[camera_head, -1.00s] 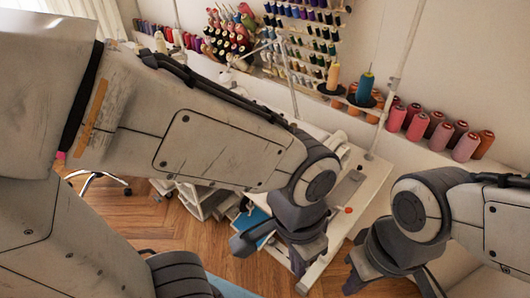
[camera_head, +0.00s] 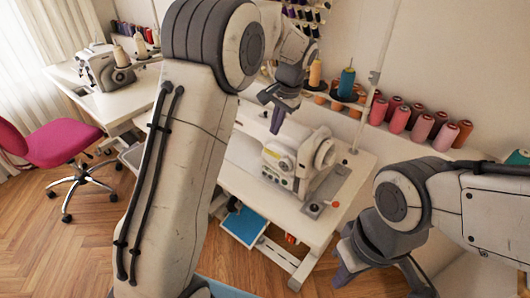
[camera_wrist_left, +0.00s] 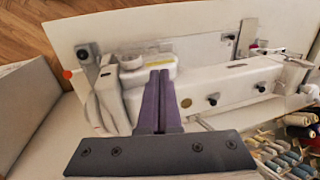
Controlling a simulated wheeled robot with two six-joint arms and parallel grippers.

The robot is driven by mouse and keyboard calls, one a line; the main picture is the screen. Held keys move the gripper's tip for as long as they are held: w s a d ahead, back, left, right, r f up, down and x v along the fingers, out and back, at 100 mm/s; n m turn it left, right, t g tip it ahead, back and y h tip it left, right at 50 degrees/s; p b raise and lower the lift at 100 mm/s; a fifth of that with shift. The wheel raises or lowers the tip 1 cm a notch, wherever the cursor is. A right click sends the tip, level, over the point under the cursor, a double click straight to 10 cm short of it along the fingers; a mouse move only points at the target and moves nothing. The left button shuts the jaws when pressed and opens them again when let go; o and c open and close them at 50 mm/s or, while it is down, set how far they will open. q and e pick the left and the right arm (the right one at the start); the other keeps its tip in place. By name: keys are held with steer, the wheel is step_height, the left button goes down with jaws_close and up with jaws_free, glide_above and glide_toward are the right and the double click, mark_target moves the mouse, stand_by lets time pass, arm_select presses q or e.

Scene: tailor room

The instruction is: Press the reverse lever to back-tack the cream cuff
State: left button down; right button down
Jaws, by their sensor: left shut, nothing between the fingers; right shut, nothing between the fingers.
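A white sewing machine (camera_head: 290,165) stands on the white table (camera_head: 260,200) in the middle of the head view. It also fills much of the left wrist view (camera_wrist_left: 225,88). My left gripper (camera_head: 276,121) is shut and empty above the machine's back left side. In the left wrist view its purple fingers (camera_wrist_left: 158,90) are together and overlap the machine's body in the picture; I cannot tell whether they touch it. My right gripper (camera_head: 342,275) is shut and empty at the table's front right, low. I cannot make out the reverse lever or the cream cuff.
A small red knob (camera_head: 335,204) stands at the table's right end. Red and pink thread cones (camera_head: 420,126) line the shelf behind. A second machine (camera_head: 103,68) stands at the far left, with a pink chair (camera_head: 60,142) near it.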

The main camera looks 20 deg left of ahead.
mark_target(262, 160)
arm_select(q)
steer(key=shift+w+a+f, duration=0.1)
steer(key=shift+w+a, duration=0.4)
steer(key=shift+a, duration=0.1)
steer(key=p+x, duration=0.1)
steer(key=x, duration=1.3)
steer(key=shift+a, duration=0.1)
